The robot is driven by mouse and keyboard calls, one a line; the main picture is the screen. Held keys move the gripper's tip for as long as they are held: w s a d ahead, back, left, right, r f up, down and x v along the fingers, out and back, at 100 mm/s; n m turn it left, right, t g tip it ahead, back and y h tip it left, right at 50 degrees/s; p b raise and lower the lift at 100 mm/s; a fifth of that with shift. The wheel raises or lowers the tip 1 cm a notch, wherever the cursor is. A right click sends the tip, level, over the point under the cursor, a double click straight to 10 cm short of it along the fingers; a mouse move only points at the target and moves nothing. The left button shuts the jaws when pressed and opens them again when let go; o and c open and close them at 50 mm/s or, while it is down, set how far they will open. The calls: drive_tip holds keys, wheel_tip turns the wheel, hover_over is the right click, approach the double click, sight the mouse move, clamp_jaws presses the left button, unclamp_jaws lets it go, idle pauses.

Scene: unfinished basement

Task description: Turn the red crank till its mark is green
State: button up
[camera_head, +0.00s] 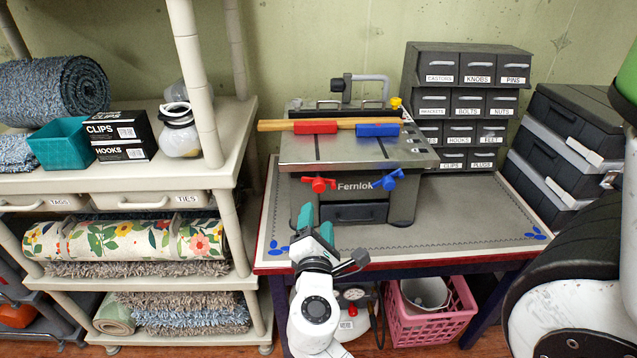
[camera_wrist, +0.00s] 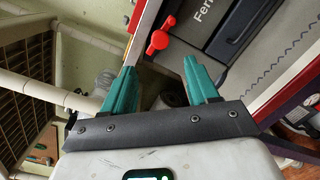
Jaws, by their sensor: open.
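The red crank (camera_head: 318,184) is on the front left of the grey Fernlok bench machine (camera_head: 290,155). It also shows in the wrist view (camera_wrist: 158,42), beyond and between my fingertips. My gripper (camera_head: 315,225) is open and empty, in front of the machine and below the red crank, not touching it. In the wrist view its teal fingers (camera_wrist: 160,68) stand apart. A blue crank (camera_head: 388,180) is on the front right of the machine. I cannot make out a mark or its colour for the red crank.
A wooden strip (camera_head: 345,123) lies across the machine top with red and blue blocks. A drawer cabinet (camera_head: 410,75) stands behind right, dark cases (camera_head: 560,150) further right. A cream shelf (camera_head: 232,160) stands close on the left. The grey mat (camera_head: 470,222) is clear at right.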

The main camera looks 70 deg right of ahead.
sight(319, 190)
drive_tip(key=p+x, duration=0.1)
drive_tip(key=x, duration=0.9)
drive_tip(key=shift+w+d, duration=0.1)
drive_tip(key=shift+d, duration=0.15)
drive_tip(key=shift+c, duration=0.2)
drive_tip(key=c, duration=1)
drive_tip(key=shift+f, duration=0.1)
drive_tip(key=m+b, duration=0.2)
drive_tip(key=m, duration=0.1)
drive_tip(key=shift+a+f+m, duration=0.1)
drive_tip(key=shift+m, duration=0.2)
drive_tip(key=m+b, duration=0.4)
drive_tip(key=m, duration=0.2)
drive_tip(key=shift+y, duration=0.4)
drive_tip(key=m+b, duration=0.3)
drive_tip(key=m, duration=0.2)
drive_tip(key=shift+t+b, duration=0.4)
drive_tip(key=shift+m+y+b, duration=0.4)
drive_tip(key=shift+m+b, duration=1.05)
drive_tip(key=shift+m, duration=0.65)
